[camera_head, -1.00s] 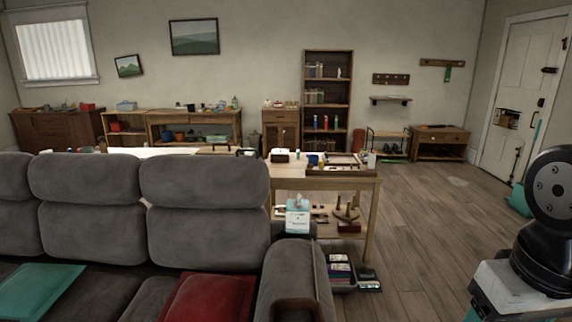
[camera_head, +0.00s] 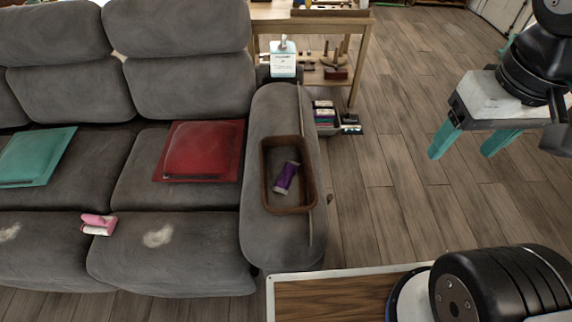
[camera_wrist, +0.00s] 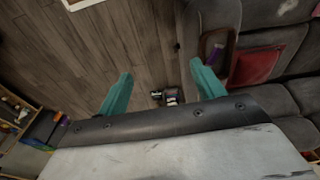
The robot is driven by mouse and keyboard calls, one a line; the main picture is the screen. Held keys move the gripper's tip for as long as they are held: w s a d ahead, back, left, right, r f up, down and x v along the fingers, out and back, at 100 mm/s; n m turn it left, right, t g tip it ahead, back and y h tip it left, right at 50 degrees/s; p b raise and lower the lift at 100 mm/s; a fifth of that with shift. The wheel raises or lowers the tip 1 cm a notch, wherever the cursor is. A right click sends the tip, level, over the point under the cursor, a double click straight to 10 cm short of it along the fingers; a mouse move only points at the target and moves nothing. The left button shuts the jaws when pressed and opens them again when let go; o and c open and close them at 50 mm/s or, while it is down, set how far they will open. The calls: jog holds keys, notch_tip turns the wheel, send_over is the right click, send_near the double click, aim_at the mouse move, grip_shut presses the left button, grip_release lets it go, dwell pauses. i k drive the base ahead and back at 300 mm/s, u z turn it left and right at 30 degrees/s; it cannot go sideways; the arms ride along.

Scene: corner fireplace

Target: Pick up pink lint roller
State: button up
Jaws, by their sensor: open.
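The pink lint roller (camera_head: 98,224) lies on the front of the grey sofa's seat, at the left of the head view. It has a pink part and a pale part. My gripper (camera_head: 474,148) is open and empty, with teal fingers, above the floor to the right of the sofa. It is far from the lint roller. In the wrist view my open gripper (camera_wrist: 162,85) points at the wooden floor. A small bit of pink at the right edge of the wrist view is too small to tell.
The grey sofa (camera_head: 185,255) has a red cushion (camera_head: 203,151) and a teal cushion (camera_head: 36,157). Its armrest carries a brown tray (camera_head: 268,203) with a purple item (camera_head: 286,178). A wooden table (camera_head: 352,18) stands behind. The floor (camera_head: 365,205) right of the armrest is clear.

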aim_at(93, 224)
jog(key=u, duration=0.5)
jog(key=k, duration=1.3)
jog(key=u, duration=1.1)
jog(key=i, duration=1.35)
jog(key=z, duration=0.15)
